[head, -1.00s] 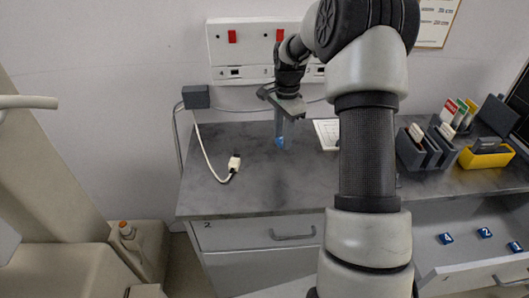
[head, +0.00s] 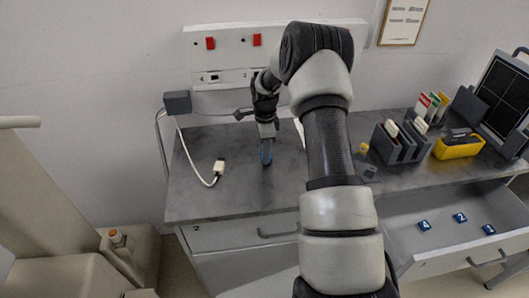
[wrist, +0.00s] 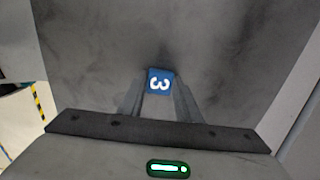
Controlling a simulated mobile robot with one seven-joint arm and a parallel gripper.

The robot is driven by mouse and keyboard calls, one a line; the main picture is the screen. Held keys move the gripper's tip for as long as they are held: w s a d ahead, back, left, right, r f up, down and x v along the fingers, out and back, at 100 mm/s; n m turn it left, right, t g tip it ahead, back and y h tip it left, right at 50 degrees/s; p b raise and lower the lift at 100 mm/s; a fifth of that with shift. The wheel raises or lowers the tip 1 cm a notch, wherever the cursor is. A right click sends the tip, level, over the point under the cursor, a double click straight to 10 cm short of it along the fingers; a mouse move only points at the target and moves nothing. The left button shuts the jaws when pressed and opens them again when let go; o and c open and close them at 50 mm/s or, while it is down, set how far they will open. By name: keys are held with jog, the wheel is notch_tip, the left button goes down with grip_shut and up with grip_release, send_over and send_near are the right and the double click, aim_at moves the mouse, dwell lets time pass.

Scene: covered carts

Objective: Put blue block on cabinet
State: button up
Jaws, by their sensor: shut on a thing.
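My gripper (head: 267,146) is shut on a blue block (wrist: 159,81) with a white "3" on its face, seen between the fingers in the wrist view. The cabinet has a closed drawer marked 2 (head: 230,235) below.
An open drawer (head: 405,220) at the right holds several blue numbered blocks (head: 460,217). A white cable plug (head: 219,167) lies left of my gripper. Grey holders (head: 395,142) and a yellow bin (head: 458,148) stand at the right. The front left of the top is clear.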

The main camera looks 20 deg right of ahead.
jog(key=shift+f, duration=0.35)
jog(key=o, duration=1.1)
jog(key=shift+c, duration=0.2)
jog(key=shift+r, duration=0.1)
